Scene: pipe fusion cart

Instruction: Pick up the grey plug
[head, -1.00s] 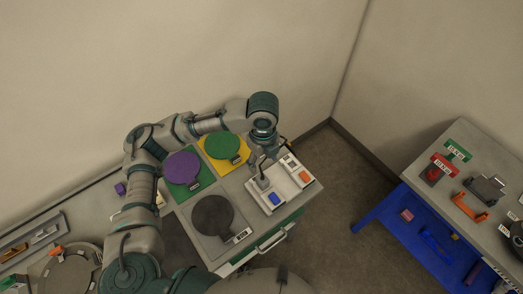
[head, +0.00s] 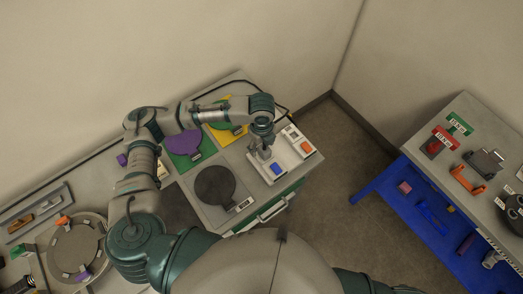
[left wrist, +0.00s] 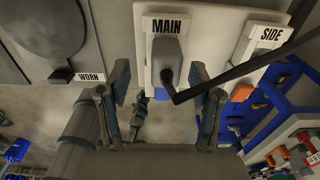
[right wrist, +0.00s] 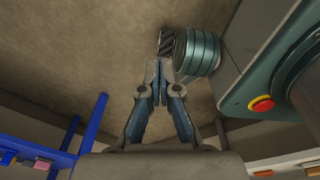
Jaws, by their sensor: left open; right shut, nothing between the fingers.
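The grey plug (left wrist: 168,58) sits in the white socket panel labelled MAIN in the left wrist view, with a black cable running from it to the upper right. My left gripper (left wrist: 160,82) is open, its two fingers on either side of the plug's lower end. I cannot tell whether they touch it. In the head view my left gripper (head: 262,150) is over the white panel (head: 267,178) and mostly hides the plug. My right gripper (right wrist: 160,78) is shut and empty over the floor in the right wrist view; it is not in the head view.
A second white panel labelled SIDE (left wrist: 256,40) is beside the MAIN panel. Purple (head: 182,144), yellow-and-green and dark round plates (head: 215,184) lie on the cart. A blue-framed table (head: 370,203) with several parts stands at the right, across open floor.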

